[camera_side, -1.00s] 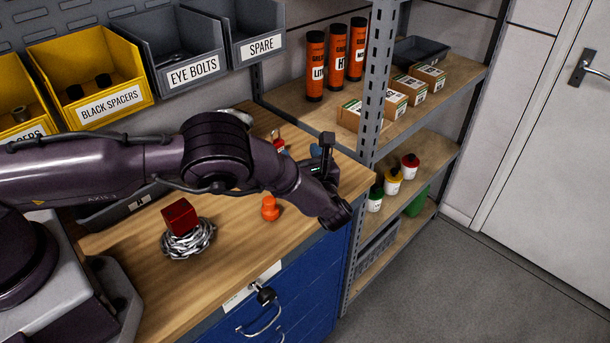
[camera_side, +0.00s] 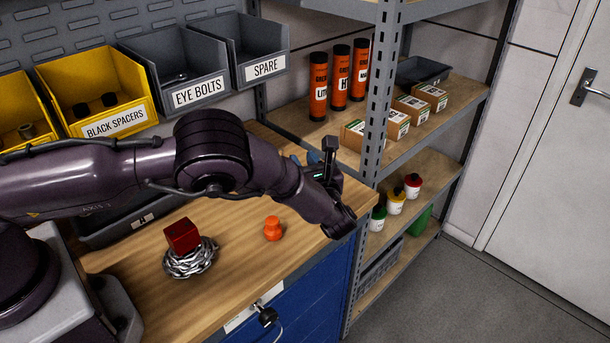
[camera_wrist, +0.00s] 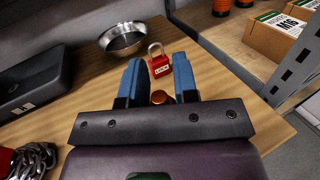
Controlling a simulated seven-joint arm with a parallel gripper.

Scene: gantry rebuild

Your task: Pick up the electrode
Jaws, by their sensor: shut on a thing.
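In the wrist view, the two blue fingers of my gripper (camera_wrist: 158,92) point away from the camera. A small round copper-coloured end, which I take for the electrode (camera_wrist: 158,97), shows between them at their base side. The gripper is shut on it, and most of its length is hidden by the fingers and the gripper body. In the side view, my gripper (camera_side: 311,158) is over the right end of the bench, mostly behind my wrist, with a little blue finger showing. The electrode cannot be made out there.
A red padlock (camera_wrist: 160,66) and metal bowl (camera_wrist: 122,39) lie beyond the fingers. An orange knob-shaped piece (camera_side: 273,229) and a chain pile (camera_side: 190,260) under a red block (camera_side: 182,236) are on the wooden bench (camera_side: 235,265). A shelf post (camera_side: 376,110) stands close right.

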